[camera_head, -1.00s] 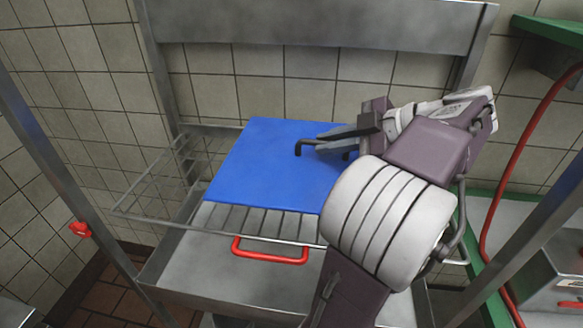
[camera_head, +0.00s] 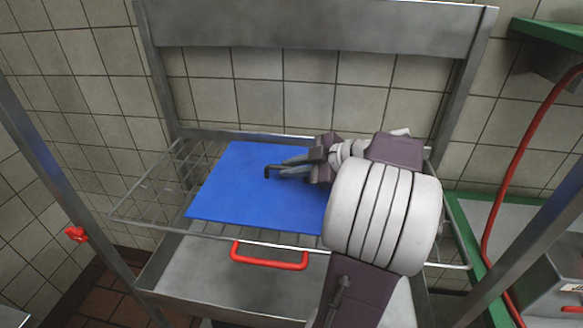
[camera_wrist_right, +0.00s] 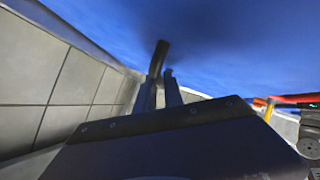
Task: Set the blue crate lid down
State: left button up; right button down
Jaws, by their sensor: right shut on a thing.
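The blue crate lid (camera_head: 240,195) is a flat blue panel with a dark handle (camera_head: 270,170) on top. It lies over the wire rack in the head view, and its right part is hidden behind my right arm. My right gripper (camera_head: 288,168) is shut on the handle of the lid. In the right wrist view the blue lid (camera_wrist_right: 230,40) fills the top, with the dark handle (camera_wrist_right: 158,60) at the fingers. I cannot tell whether the lid touches the rack. My left gripper is not in view.
The wire rack (camera_head: 150,208) sits on a metal cart, with a red handle (camera_head: 268,258) at its front. A metal backboard (camera_head: 320,25) and tiled wall stand behind. A green-edged counter (camera_head: 470,230) and a red hose (camera_head: 508,170) are at the right.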

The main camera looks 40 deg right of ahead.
jog(key=shift+f, duration=0.1)
jog(key=c, duration=1.5)
grip_release()
jog(key=shift+o, duration=0.2)
jog(key=shift+s+r, duration=0.15)
jog(key=shift+r, duration=0.15)
jog(key=v, duration=1.1)
jog(key=shift+s, duration=0.4)
